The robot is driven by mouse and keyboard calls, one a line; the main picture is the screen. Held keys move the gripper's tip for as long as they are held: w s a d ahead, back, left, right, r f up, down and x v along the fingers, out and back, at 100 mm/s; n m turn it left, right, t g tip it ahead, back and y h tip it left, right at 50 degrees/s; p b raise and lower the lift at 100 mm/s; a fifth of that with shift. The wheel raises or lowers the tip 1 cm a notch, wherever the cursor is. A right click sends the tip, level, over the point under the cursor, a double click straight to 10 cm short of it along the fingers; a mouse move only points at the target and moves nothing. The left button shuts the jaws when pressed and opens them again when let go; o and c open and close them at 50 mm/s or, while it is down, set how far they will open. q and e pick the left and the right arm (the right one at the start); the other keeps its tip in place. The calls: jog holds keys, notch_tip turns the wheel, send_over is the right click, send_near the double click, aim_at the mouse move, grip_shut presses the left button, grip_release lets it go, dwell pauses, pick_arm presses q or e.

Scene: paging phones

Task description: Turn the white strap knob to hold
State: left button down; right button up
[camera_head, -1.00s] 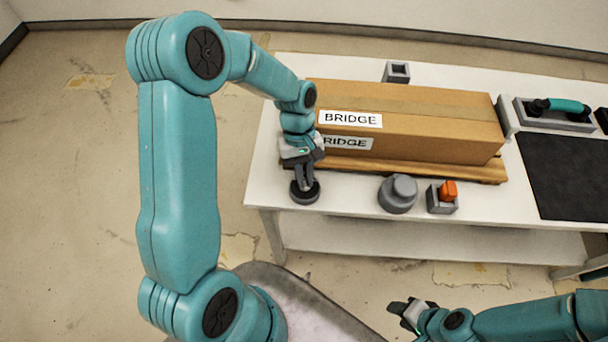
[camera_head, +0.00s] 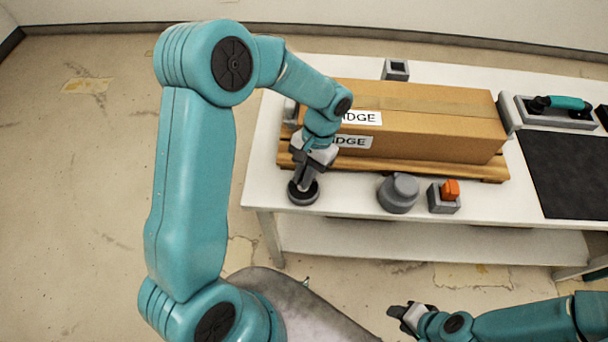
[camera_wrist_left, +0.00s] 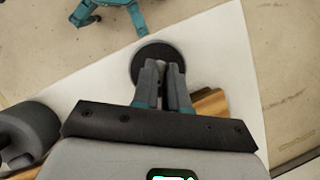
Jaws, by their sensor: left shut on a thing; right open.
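A dark round knob base (camera_head: 303,196) sits at the front left corner of the white table. My left gripper (camera_head: 303,186) reaches down onto it from above, its arm leaning to the right. In the left wrist view the same round base (camera_wrist_left: 150,52) shows beyond the fingers. The left gripper (camera_wrist_left: 166,70) is shut there with its fingers close together. What it grips is mostly hidden between the fingers, and I see no white on it. My right gripper (camera_head: 408,318) is open and empty, low in front of the table.
A large cardboard box (camera_head: 430,118) labelled BRIDGE lies on a wooden pallet (camera_head: 450,170) just behind. A grey round knob (camera_head: 398,192) and an orange switch (camera_head: 450,190) stand to the right. A black mat (camera_head: 575,175) lies further right.

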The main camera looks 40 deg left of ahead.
pick_arm(q)
jog(key=shift+m+y, duration=0.4)
jog(key=shift+m, duration=0.7)
jog(key=c, duration=1.2)
grip_release()
jog(key=shift+o, duration=0.2)
jog(key=v, duration=1.6)
jog(key=shift+d+r, duration=0.15)
jog(key=shift+r, duration=0.1)
jog(key=shift+s, duration=0.15)
